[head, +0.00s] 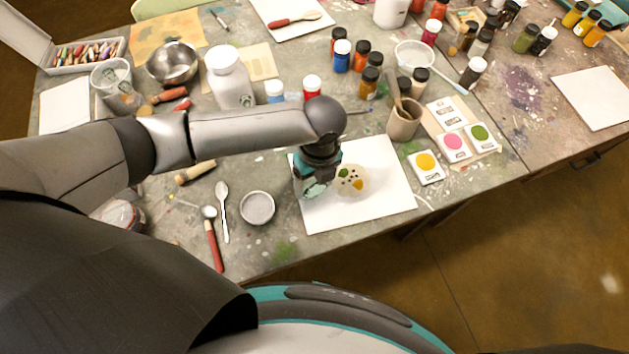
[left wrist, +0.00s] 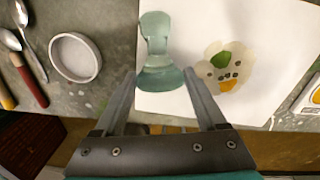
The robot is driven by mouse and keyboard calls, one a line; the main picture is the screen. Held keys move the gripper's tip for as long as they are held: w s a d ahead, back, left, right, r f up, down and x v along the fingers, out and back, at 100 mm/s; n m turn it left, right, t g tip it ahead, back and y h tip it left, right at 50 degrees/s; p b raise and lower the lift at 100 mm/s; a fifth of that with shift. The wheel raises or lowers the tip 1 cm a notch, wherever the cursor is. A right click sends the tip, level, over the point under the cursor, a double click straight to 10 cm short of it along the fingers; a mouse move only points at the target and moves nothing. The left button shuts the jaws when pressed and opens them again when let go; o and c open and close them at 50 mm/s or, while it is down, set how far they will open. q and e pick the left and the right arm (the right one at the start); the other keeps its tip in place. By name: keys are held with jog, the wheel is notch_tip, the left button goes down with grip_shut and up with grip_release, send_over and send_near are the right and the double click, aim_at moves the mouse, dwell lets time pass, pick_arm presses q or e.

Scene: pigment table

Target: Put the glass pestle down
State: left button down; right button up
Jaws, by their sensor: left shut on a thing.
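The glass pestle (left wrist: 156,45) is a pale green, see-through piece with a wide foot and a narrower neck. My left gripper (left wrist: 160,73) is shut on it, one finger on each side. In the head view the gripper (head: 319,163) points down and the pestle (head: 314,188) shows below it, partly covered by the gripper. It is at the left part of a white sheet (head: 385,205). I cannot tell whether it touches the sheet. My right gripper is not in view.
A palette-like patch (head: 351,181) with coloured dabs lies on the sheet right of the pestle. A small round dish (head: 257,208) and spoons (head: 222,205) lie to the left. A brown cup (head: 404,122) and colour cards (head: 427,167) stand to the right. The sheet's lower right is bare.

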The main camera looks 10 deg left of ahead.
pick_arm(q)
jog(key=shift+r, duration=0.1)
grip_release()
notch_tip(320, 180, up, 12)
jog(key=p, duration=0.3)
jog(key=shift+w+d, duration=0.25)
jog(key=shift+d, duration=0.05)
dwell(0.6)
